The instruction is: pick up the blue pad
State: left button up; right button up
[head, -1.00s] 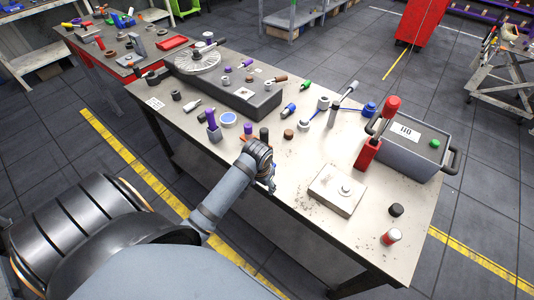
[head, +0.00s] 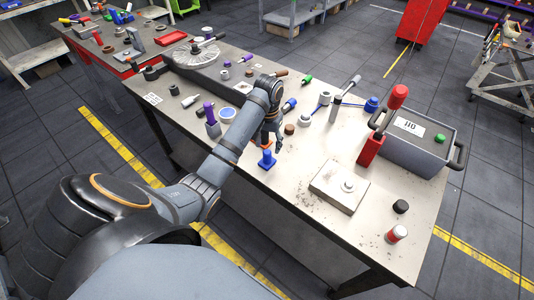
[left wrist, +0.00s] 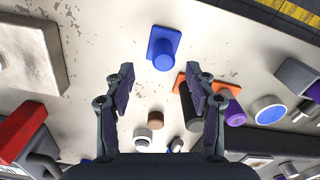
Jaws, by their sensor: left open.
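The blue pad (head: 267,160), a flat blue square base with a round blue knob, sits near the table's front edge in the head view. In the left wrist view the blue pad (left wrist: 163,47) lies ahead of the fingertips, roughly centred between them. My left gripper (head: 278,143) is above the table just behind the pad, pointing down. In the left wrist view my left gripper (left wrist: 162,80) is open and empty, and I see no contact with the pad. My right gripper is not in view.
Close by are an orange pad (left wrist: 226,88), a black cylinder (left wrist: 190,112) and a brown cap (head: 290,129).

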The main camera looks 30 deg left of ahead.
aim_at(267, 152)
pick_arm(q)
notch_tip(267, 152, down, 2)
jog(key=shift+f+b, duration=0.1)
jog(key=shift+b, duration=0.3)
jog(key=shift+w, duration=0.15)
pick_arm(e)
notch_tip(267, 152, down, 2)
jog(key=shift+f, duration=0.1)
pick_arm(q)
jog(key=f+b, duration=0.5)
jog(key=shift+w+a+f, duration=0.1)
jog(key=shift+a+f, duration=0.05)
jog(key=shift+a, duration=0.2)
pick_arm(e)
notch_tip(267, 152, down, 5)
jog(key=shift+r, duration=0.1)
pick_arm(q)
jog(key=shift+r, duration=0.2)
jog(key=shift+c, duration=0.4)
grip_shut()
jog(key=shift+r, duration=0.15)
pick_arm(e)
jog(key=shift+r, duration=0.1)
